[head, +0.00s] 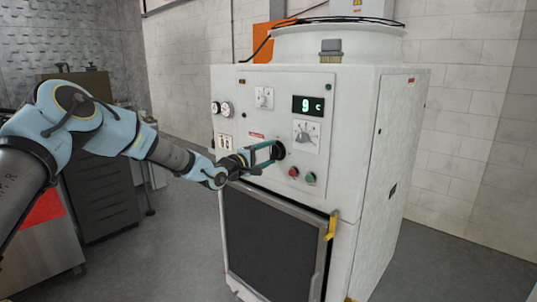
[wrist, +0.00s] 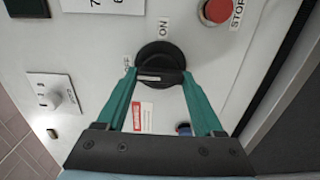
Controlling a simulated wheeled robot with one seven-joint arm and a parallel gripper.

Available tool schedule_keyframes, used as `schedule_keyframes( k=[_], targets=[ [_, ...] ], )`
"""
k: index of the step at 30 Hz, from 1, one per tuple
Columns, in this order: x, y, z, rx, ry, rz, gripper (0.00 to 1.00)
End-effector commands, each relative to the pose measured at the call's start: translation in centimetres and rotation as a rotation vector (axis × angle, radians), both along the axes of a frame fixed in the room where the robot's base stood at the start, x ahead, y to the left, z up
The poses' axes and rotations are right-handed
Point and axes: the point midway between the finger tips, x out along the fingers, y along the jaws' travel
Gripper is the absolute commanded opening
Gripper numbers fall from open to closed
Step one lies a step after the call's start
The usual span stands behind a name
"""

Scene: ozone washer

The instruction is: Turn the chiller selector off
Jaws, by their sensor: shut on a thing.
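The chiller selector (head: 279,150) is a round black knob on the front panel of the white chiller cabinet (head: 350,180). In the wrist view the selector (wrist: 160,55) has a black grip bar with a short white mark, with an ON label (wrist: 163,27) above it and an OFF label (wrist: 127,64) to its left. The bar lies roughly crosswise between my fingers. My gripper (head: 266,154) has its teal fingers on both sides of the bar, shut on it; the fingertips also show in the wrist view (wrist: 160,77). The exact pointer direction is hard to tell.
Near the selector are a red button (head: 293,172), a green button (head: 310,178), a white dial (head: 306,134) and a display (head: 308,105) reading 9 C. A dark grille (head: 270,245) lies below. A small white knob (wrist: 53,94) is at left in the wrist view.

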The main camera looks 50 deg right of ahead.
Motion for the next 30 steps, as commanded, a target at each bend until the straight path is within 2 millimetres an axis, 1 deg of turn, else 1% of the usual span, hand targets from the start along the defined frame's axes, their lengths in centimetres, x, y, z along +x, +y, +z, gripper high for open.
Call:
schedule_keyframes(
  k=[6, 17, 18, 26, 30],
  targets=[
    [0.05, 0.02, -0.04, 0.002, 0.032, 0.001, 0.13],
    [0.04, 0.02, -0.06, 0.003, 0.037, 0.001, 0.13],
    [0.03, 0.02, -0.06, 0.003, 0.037, 0.001, 0.70],
    [0.02, 0.02, -0.06, 0.003, 0.035, 0.000, 0.99],
    [0.01, 0.01, -0.05, 0.003, 0.035, 0.000, 0.99]
  ],
)
